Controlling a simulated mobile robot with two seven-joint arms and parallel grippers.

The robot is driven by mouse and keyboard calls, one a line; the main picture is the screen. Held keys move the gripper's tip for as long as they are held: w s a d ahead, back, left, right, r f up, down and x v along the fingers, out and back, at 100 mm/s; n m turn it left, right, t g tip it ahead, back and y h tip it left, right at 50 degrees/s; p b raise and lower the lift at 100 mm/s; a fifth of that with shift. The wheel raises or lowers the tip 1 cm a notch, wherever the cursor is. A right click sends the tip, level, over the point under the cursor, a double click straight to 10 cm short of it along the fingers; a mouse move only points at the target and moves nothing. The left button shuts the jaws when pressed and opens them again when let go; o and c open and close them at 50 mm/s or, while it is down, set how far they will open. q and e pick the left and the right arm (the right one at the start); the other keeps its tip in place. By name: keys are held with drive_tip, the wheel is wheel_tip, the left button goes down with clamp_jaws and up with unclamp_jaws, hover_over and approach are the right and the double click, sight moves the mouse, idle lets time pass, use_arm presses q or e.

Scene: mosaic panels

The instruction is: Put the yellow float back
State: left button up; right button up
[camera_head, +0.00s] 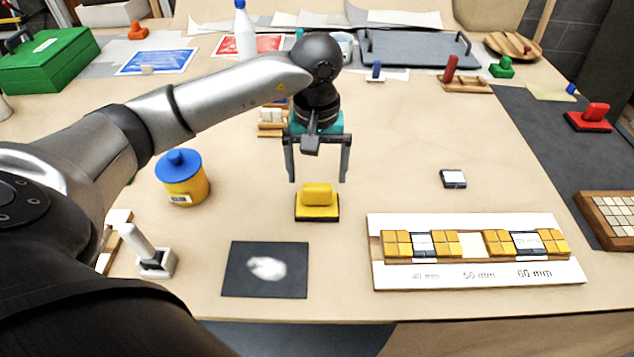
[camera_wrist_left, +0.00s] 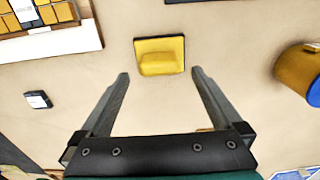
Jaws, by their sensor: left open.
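The yellow float (camera_head: 317,196), a yellow grip block on a yellow-topped base with dark edges, sits flat on the table. It also shows in the left wrist view (camera_wrist_left: 160,62), just beyond my fingertips and centred between them. My left gripper (camera_head: 317,180) is open and empty, pointing down above the float, with one finger to each side; it also shows in the left wrist view (camera_wrist_left: 160,73). A dark rectangular mat (camera_head: 240,285) with a white smear lies in front of the float, apart from it. My right gripper is not in view.
A yellow tub with a blue lid (camera_head: 182,180) stands left of the float. A white-handled tool (camera_head: 150,250) is near the front left. A white board with tiles (camera_head: 480,279) lies at the right, with a small loose tile (camera_head: 453,179) behind it. Table around the float is clear.

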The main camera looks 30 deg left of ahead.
sight(317, 186)
use_arm(q)
wheel_tip(317, 186, up, 7)
idle(0.3)
idle(0.5)
